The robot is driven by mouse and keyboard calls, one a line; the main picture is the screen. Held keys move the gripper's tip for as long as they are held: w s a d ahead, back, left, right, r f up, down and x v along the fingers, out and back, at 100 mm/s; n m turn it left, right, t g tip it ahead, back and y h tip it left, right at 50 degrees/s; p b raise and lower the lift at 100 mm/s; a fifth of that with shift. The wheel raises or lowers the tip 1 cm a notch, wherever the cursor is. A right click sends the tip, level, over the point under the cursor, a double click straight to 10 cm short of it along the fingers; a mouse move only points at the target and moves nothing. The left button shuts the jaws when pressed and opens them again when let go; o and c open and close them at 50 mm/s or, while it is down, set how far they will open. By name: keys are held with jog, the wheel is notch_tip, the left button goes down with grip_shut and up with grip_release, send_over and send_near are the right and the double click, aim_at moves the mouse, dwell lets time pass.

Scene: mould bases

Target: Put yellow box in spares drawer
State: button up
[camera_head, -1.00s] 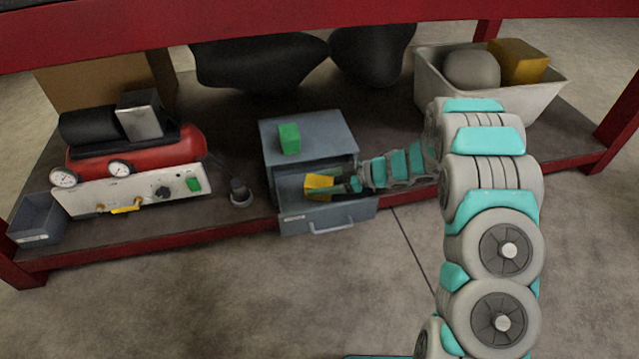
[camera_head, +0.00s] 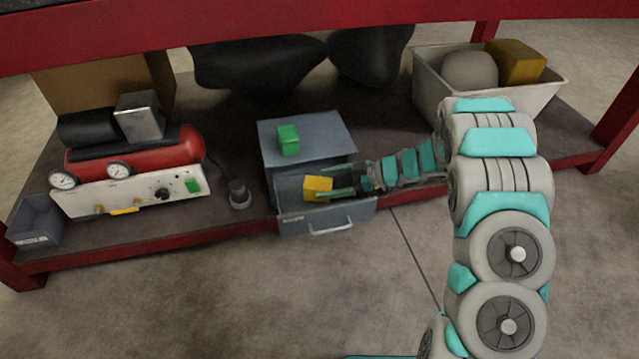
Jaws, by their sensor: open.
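The small yellow box (camera_head: 318,186) is at the open drawer (camera_head: 327,217) of the grey-blue cabinet, within the drawer's outline. My gripper (camera_head: 328,194) is open, its fingers pointing left just right of the box. The fingertips overlap the box's lower right side in this view, and I cannot tell if they touch it. The drawer is pulled out towards the front, with its handle on the front face. The drawer's floor is partly hidden by my gripper.
A green block (camera_head: 288,139) sits on the cabinet top (camera_head: 325,138). A red compressor (camera_head: 140,152) and a small grey bin (camera_head: 36,221) stand left. A white bin (camera_head: 520,103) with a grey round thing and a larger yellow block stands right. The red shelf edge (camera_head: 175,245) runs along the front.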

jog(key=v, duration=0.9)
jog(key=shift+p, duration=0.35)
